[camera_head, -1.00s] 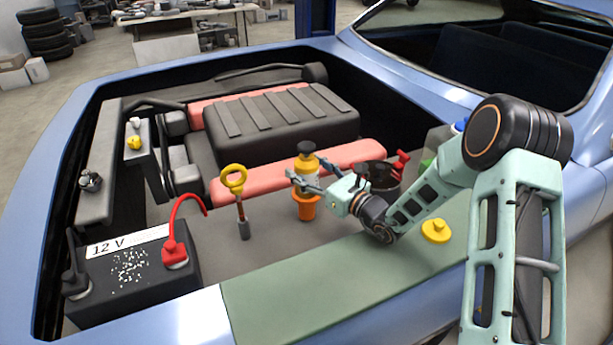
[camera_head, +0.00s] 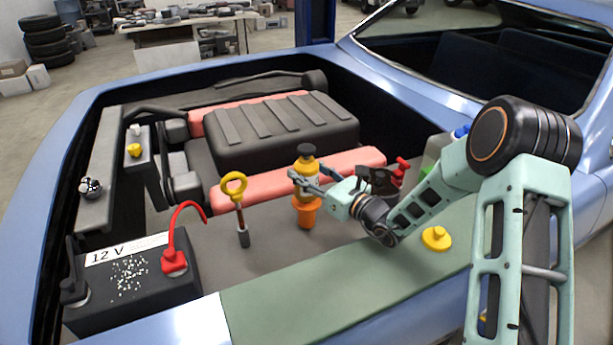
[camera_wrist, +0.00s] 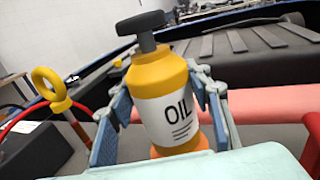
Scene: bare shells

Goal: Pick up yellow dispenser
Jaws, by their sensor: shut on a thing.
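The yellow dispenser (camera_head: 307,172) is a bottle with a black pump top, and its white label reads OIL in the wrist view (camera_wrist: 165,100). It stands about upright above an orange funnel-like piece (camera_head: 306,212) in the engine bay. My gripper (camera_head: 306,183) reaches in from the right and is shut on the dispenser, with one finger on each side of it in the wrist view (camera_wrist: 162,112). Whether the dispenser's base touches the orange piece is hard to tell.
A yellow-ringed dipstick (camera_head: 236,195) stands left of the dispenser. A 12 V battery (camera_head: 130,285) with a red cable sits at the front left. A pink-red bar (camera_head: 255,183) and black engine cover (camera_head: 280,125) lie behind. A yellow cap (camera_head: 436,238) rests on the green mat (camera_head: 330,285).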

